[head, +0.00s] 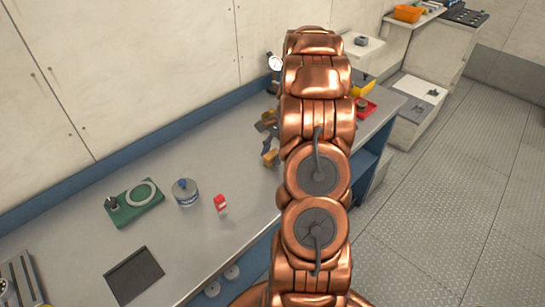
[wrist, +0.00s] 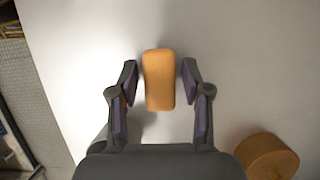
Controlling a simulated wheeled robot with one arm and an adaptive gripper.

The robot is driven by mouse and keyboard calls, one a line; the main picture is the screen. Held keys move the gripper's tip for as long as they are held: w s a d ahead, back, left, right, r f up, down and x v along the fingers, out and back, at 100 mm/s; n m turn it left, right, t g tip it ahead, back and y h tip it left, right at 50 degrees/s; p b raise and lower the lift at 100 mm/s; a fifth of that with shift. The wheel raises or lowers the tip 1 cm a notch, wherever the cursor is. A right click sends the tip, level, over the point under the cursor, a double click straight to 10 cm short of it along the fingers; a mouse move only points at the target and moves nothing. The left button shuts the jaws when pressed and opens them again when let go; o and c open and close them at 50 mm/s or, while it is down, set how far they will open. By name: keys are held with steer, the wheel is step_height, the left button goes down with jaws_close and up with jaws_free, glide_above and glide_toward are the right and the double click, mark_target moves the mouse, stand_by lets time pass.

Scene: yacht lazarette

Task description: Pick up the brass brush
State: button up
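An orange-tan rounded block (wrist: 158,80) lies on the pale bench top in the wrist view. It may be the brass brush seen from above; no bristles show, so I cannot tell for sure. My gripper (wrist: 159,66) is open, with one finger on each side of the block and a small gap on both sides. In the head view my gripper (head: 266,127) is small and partly hidden behind my copper arm. A tan piece (head: 270,157) shows beside it there.
A tan cylinder (wrist: 267,157) stands close by at lower right in the wrist view. On the bench (head: 185,245) are a green board (head: 134,202), a grey-blue tin (head: 185,193) and a red-and-white item (head: 221,204). A red tray (head: 367,108) lies beyond my arm.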

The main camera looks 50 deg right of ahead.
mark_target(269, 154)
jaws_close()
stand_by(0.3)
steer(key=shift+r+b, duration=0.95)
steer(key=shift+r, duration=0.7)
steer(key=s+a+b, duration=0.1)
steer(key=s+a, duration=0.1)
steer(key=s, duration=0.2)
steer(key=s+a+r+b, duration=0.1)
steer(key=s+a+b, duration=0.1)
steer(key=s, duration=0.3)
steer(key=s+a+b, duration=0.1)
steer(key=s+a, duration=0.3)
steer(key=shift+s+r, duration=0.35)
steer(key=shift+s, duration=0.05)
